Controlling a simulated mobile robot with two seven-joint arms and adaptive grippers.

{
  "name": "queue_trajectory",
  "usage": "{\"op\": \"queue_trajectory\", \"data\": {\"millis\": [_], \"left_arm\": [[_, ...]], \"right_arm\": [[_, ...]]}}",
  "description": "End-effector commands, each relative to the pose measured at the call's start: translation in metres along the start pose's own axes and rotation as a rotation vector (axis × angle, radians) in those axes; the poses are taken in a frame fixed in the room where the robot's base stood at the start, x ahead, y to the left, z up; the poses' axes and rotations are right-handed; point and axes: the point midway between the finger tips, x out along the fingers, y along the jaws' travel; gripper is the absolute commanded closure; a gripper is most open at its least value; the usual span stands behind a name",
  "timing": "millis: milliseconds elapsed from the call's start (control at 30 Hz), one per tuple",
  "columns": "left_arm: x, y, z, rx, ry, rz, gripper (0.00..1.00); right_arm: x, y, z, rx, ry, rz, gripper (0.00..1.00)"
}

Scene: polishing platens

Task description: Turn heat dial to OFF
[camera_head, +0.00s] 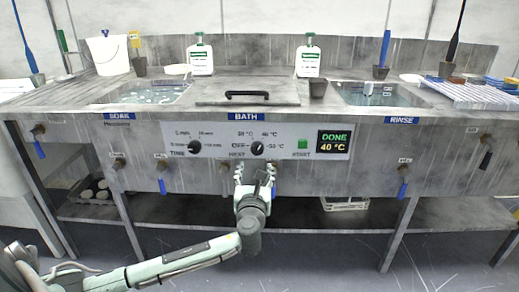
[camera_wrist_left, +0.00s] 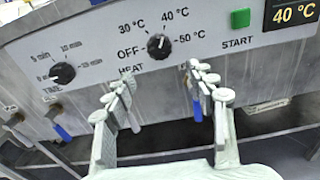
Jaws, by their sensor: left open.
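The black heat dial (camera_head: 257,148) is on the light control panel (camera_head: 215,136), under the BATH label. In the left wrist view the heat dial (camera_wrist_left: 158,46) has OFF on its left, 30 °C and 40 °C above and 50 °C on its right. Its pale mark seems to point up, towards 40 °C. My left gripper (camera_head: 255,172) is open and empty, just below the dial. In the left wrist view its fingers (camera_wrist_left: 162,77) are spread to either side below the dial, apart from it. My right gripper is not in view.
A time dial (camera_head: 194,147) is left of the heat dial. A green START button (camera_head: 303,144) and a display (camera_head: 333,145) reading DONE 40 °C are to the right. Blue-handled taps, including one (camera_head: 162,186), stick out along the bench front. A lower shelf (camera_head: 320,217) runs underneath.

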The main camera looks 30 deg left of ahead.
Motion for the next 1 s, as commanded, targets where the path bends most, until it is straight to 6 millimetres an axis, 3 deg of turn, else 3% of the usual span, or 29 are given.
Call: {"op": "queue_trajectory", "data": {"millis": [100,533,933,1000], "left_arm": [[0.009,-0.001,0.008,0.051,-0.026,-0.003,0.44],[0.071,0.000,0.008,0.046,-0.021,-0.001,0.44],[0.080,-0.001,0.008,0.044,-0.020,-0.003,0.44],[0.080,-0.001,0.008,0.043,-0.020,-0.003,0.53]], "right_arm": [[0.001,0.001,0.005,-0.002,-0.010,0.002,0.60],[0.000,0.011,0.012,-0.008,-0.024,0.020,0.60],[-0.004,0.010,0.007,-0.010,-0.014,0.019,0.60],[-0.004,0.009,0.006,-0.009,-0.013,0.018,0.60]]}}
